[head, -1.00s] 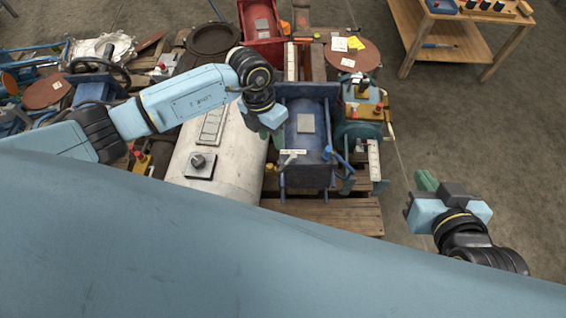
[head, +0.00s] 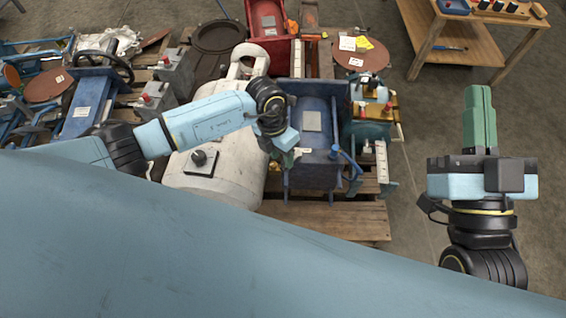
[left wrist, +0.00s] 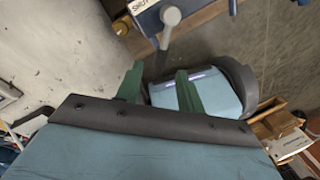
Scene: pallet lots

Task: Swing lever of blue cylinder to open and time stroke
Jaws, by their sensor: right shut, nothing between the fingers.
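The blue cylinder (head: 316,167) lies in its blue frame at the middle of the head view, with a pale plate on top. My left gripper (head: 287,157) is at its near left corner, seen from above. In the left wrist view the left gripper (left wrist: 159,88) is open, with two green fingers apart. A grey lever with a round knob (left wrist: 170,15) shows just beyond the fingers, by a label reading "SHUT" (left wrist: 140,5). I cannot tell whether they touch. In the head view the gripper hides the lever. My right gripper (head: 479,117) is shut and empty, over the floor at right.
A large white tank (head: 225,175) lies left of the blue cylinder. A green unit with a yellow top (head: 372,128) stands to its right. A red box (head: 266,18) is behind. A wooden table (head: 470,55) is at the back right. The floor at right is clear.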

